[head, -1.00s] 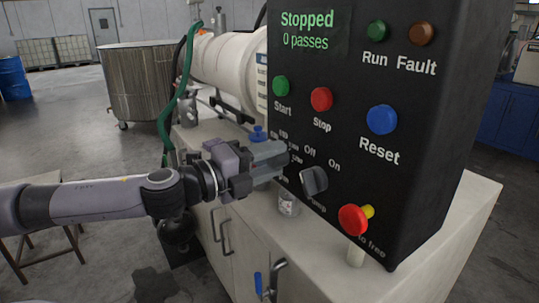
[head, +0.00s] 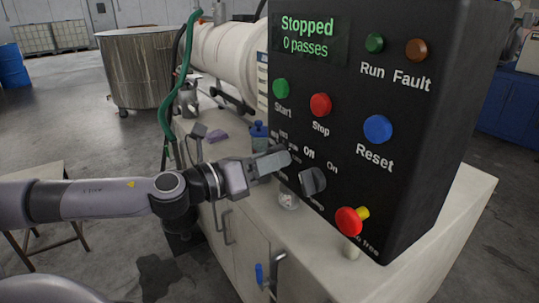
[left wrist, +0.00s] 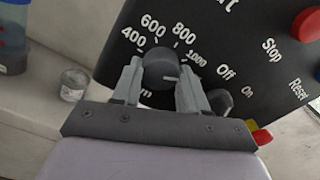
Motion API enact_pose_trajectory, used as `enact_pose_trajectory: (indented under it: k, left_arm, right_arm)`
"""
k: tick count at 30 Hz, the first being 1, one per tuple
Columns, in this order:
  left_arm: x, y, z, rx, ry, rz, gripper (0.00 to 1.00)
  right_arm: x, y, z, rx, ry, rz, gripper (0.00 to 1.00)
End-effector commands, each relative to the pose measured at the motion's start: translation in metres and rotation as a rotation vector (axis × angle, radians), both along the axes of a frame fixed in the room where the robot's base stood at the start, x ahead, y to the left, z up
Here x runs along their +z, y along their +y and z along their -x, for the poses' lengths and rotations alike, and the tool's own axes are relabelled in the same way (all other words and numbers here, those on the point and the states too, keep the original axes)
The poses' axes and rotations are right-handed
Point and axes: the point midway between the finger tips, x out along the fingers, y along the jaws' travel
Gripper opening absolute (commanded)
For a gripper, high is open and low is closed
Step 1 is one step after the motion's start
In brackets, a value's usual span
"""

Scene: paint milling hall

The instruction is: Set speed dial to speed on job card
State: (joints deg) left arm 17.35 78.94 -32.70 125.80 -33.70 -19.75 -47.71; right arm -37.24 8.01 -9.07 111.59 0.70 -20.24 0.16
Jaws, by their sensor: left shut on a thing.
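The speed dial (left wrist: 160,66) is a dark round knob on the black control panel (left wrist: 235,55), ringed by the numbers 400, 600, 800 and 1000 in the left wrist view. My left gripper (left wrist: 158,88) is shut on the dial, one finger on each side. A short pale mark shows on the knob's lower right; I cannot tell which number it points at. In the head view my left gripper (head: 284,160) reaches the panel's left edge and hides the dial. No job card can be made out. My right gripper is not in view.
A black pump switch (head: 312,182) and a red push button (head: 348,221) sit close right of the gripper. The display (head: 308,36) reads Stopped, 0 passes. A small glass jar (head: 288,199) and a blue-capped bottle (head: 259,138) stand on the bench.

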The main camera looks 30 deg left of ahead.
Motion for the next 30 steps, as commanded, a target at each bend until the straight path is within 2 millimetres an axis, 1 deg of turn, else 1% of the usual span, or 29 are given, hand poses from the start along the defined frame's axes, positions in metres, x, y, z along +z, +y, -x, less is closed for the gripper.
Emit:
enact_pose_trajectory:
  k: [1,6,15,21,30]
  left_arm:
    - [0.001,0.0,0.0,-0.001,-0.015,-0.04,0.12]
    - [0.001,0.0,0.0,-0.001,-0.069,-0.173,0.12]
    - [0.0,0.001,0.0,-0.001,-0.139,-0.341,0.12]
    - [-0.001,0.001,0.0,-0.002,-0.163,-0.398,0.12]
    - [-0.001,0.001,0.0,-0.001,-0.172,-0.42,0.13]
  right_arm:
    - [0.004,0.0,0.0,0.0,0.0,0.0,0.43]
    - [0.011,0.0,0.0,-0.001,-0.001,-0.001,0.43]
    - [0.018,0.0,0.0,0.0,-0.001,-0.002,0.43]
    - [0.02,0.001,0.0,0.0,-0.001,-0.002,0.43]
    - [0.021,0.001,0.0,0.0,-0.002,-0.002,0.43]
